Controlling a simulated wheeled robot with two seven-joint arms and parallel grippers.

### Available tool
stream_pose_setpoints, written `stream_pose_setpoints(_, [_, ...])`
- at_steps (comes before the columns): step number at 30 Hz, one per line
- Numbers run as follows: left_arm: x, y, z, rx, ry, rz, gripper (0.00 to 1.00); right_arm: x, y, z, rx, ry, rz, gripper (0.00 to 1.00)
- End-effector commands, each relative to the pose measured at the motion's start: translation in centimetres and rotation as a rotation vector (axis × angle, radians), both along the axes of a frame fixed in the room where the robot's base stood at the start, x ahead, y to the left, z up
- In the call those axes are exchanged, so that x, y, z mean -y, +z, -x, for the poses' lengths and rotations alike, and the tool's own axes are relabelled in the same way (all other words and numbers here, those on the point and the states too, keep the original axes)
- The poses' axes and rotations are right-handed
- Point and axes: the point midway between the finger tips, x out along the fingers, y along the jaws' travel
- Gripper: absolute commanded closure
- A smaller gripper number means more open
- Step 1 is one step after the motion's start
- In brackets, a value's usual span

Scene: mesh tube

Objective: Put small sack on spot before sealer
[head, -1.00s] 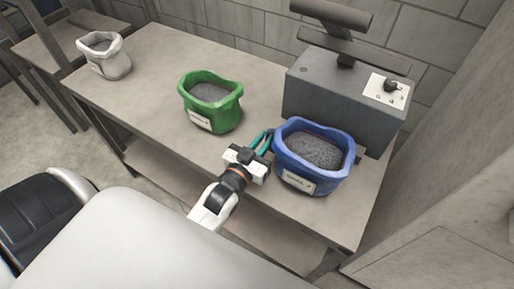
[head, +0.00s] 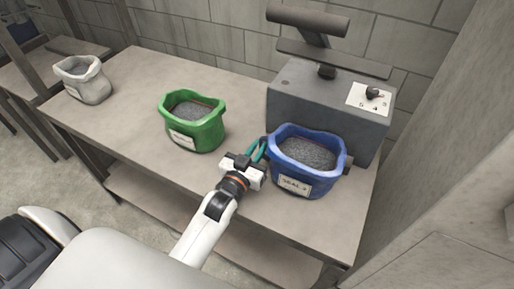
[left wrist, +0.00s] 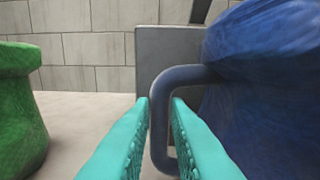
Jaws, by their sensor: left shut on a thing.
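A blue sack (head: 298,186) with a white label reading "SEAL" and dark grainy filling is upright just before the grey sealer (head: 330,115). I cannot tell whether its base touches the table. My left gripper (head: 260,148) is at the sack's left side. In the left wrist view its teal fingers (left wrist: 160,115) are shut on the loop handle (left wrist: 158,120) of the blue sack (left wrist: 265,90). The spot before the sealer is not visible; the sack may cover it. My right gripper is not in view.
A green sack (head: 198,138) stands left of my gripper, and a white sack (head: 84,88) stands at the table's far left end. The table (head: 135,105) is bare between them. The block wall rises behind, and a grey panel (head: 440,150) stands at the right.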

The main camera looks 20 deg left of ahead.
Motion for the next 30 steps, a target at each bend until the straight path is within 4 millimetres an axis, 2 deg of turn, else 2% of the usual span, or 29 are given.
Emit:
stream_pose_setpoints(11, [0.0,0.2,0.0,0.009,-0.001,0.006,1.0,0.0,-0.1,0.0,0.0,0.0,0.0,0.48])
stream_pose_setpoints(12, [0.0,0.2,0.0,0.008,-0.001,0.006,0.78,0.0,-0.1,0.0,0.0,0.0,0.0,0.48])
stream_pose_setpoints(15, [0.0,0.1,0.0,0.007,0.0,0.004,0.62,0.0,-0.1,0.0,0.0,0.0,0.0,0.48])
stream_pose_setpoints(16, [0.0,0.1,0.0,0.006,0.0,0.004,0.59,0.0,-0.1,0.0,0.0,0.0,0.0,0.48])
stream_pose_setpoints(25, [0.0,-0.4,0.3,-0.005,0.001,-0.003,0.59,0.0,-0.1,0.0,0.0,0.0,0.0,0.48])
stream_pose_setpoints(30, [-0.1,-0.4,2.2,-0.005,0.001,-0.001,0.59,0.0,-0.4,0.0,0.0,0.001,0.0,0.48])
